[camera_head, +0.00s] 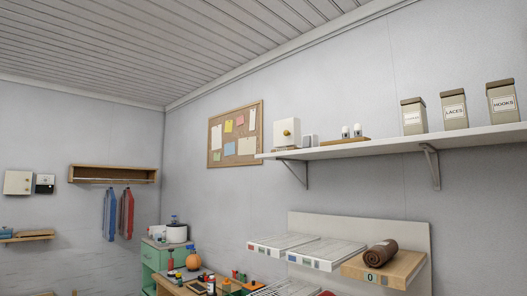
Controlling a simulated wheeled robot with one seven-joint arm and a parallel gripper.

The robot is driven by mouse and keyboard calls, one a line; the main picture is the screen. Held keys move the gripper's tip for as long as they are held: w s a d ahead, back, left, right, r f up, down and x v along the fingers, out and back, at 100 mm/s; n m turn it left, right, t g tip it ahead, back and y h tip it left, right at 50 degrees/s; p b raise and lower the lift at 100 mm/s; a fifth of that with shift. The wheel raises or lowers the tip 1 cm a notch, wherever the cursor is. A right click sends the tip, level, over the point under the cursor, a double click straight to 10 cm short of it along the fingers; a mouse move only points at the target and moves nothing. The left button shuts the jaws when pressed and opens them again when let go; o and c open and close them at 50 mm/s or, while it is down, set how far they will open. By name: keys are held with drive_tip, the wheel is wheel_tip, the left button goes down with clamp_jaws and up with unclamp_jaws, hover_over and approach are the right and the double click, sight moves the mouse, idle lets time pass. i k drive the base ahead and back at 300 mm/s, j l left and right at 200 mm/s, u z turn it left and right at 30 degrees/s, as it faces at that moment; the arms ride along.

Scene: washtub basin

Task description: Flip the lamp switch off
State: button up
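I cannot make out a lamp or a lamp switch for certain. On the left wall hang a pale box (17,183) with a small dark spot and, just right of it, a smaller black-and-white box (45,184); I cannot tell whether either is the switch. A white box with a brass-coloured knob (287,134) stands on the high wall shelf; its kind is unclear. My gripper is not in view.
The white high shelf (400,144) also bears several labelled canisters. Below are shallow trays (325,252), a wooden ledge with a brown roll (381,254) and a cluttered bench (180,285). A corkboard (235,135) and a coat rack (113,173) hang on the walls.

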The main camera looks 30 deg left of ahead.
sight(306, 140)
drive_tip(key=i+j+u, duration=0.2)
drive_tip(key=i+j, duration=0.2)
drive_tip(key=i+j+u, duration=0.25)
drive_tip(key=i, duration=0.2)
drive_tip(key=i+j, duration=0.25)
drive_tip(key=j, duration=0.25)
drive_tip(key=z, duration=0.05)
